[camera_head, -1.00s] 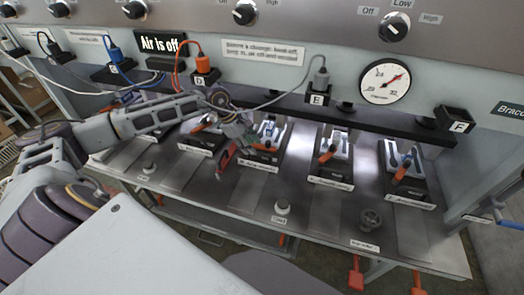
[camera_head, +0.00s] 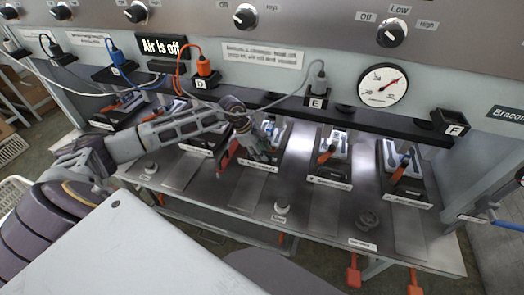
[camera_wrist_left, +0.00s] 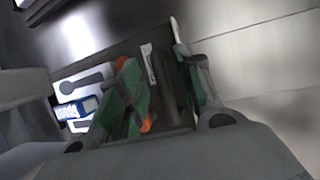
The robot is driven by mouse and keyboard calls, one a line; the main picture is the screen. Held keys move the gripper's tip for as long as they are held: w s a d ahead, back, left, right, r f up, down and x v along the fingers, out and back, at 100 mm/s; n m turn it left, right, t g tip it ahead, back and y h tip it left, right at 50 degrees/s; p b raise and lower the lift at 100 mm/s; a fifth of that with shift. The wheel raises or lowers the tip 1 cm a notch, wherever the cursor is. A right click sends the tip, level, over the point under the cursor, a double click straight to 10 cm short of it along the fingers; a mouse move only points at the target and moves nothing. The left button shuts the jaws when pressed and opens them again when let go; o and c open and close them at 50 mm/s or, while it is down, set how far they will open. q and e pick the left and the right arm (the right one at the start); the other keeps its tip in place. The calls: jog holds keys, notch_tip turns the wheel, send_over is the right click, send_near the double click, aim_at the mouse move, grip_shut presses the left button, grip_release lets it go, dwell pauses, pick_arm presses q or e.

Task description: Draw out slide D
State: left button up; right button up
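Slide D (camera_head: 257,164) is the dark tray with a pale spoon mould and a small front label, fourth from the left on the bench; I judge this by its place in the row. My left gripper (camera_head: 256,152) is over its left and front part and hides some of it. In the left wrist view the gripper (camera_wrist_left: 163,100) is open, with green finger pads apart. A dark bar (camera_wrist_left: 172,88) and a white label (camera_wrist_left: 148,64) show between the fingers. I cannot tell whether either finger touches. An orange part shows behind the left finger. My right gripper is not in view.
Similar slides stand on both sides, including one under E (camera_head: 331,171) and one at the right (camera_head: 407,190). The letter D plug block (camera_head: 203,82) and its orange cable are above. Knobs (camera_head: 281,208) stand on the bench front. Bare metal lies before the slides.

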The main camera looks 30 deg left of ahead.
pick_arm(q)
jog(key=shift+f, duration=0.15)
grip_shut()
dwell(0.4)
